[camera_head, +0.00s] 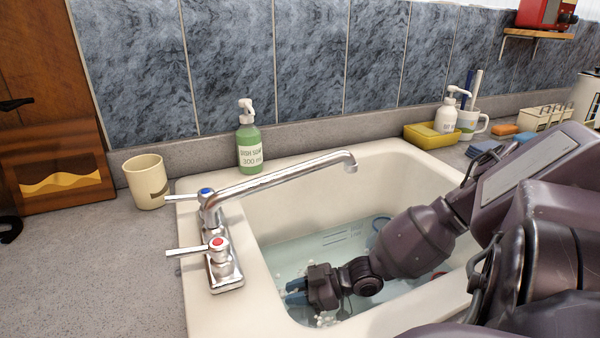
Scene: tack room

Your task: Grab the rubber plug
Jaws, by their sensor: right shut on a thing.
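My right gripper (296,291) reaches down into the water in the near left part of the cream sink (225,318). Its blue fingertips are at the waterline and point left, close to the sink's left inner wall. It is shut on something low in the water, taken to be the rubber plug. The plug itself cannot be made out, hidden by the fingers and the water. My left gripper is not in view.
A chrome faucet (285,178) spans the sink's back left above my gripper. A green soap bottle (249,145), a cream cup (147,182) and a yellow tray (428,140) stand around the sink. White foam floats near my gripper.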

